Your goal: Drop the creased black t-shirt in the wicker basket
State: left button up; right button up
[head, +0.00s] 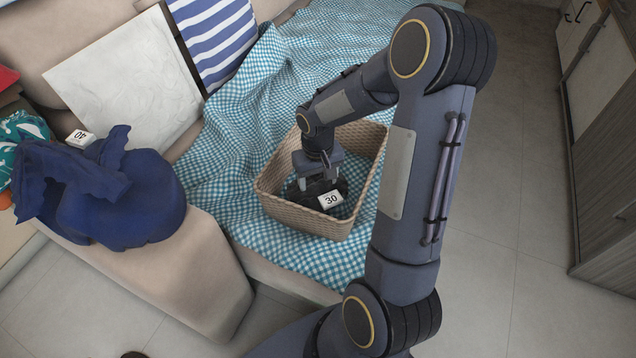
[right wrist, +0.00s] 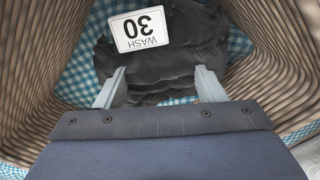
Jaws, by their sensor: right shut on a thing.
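The creased black t-shirt (head: 312,190) is inside the wicker basket (head: 298,215), with a white label reading 30 on it. In the right wrist view the dark shirt (right wrist: 190,65) lies crumpled low in the basket (right wrist: 262,50), its label reading WASH 30. My right gripper (head: 320,176) reaches down into the basket from above. In the right wrist view its two pale fingers (right wrist: 158,88) are on either side of the shirt's fabric, shut on it. Part of the shirt is hidden behind the gripper. My left gripper is not in view.
The basket stands on a blue-and-white checked cloth (head: 240,130) on the sofa. A dark blue bundle (head: 145,205) lies on the sofa arm by a label (head: 80,138). Floor (head: 500,250) at right is clear.

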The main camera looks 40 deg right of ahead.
jog(key=shift+f, duration=0.4)
jog(key=shift+f+b, duration=0.45)
jog(key=shift+f, duration=0.05)
jog(key=o, duration=1.4)
jog(key=shift+c, duration=0.2)
jog(key=shift+r, duration=0.1)
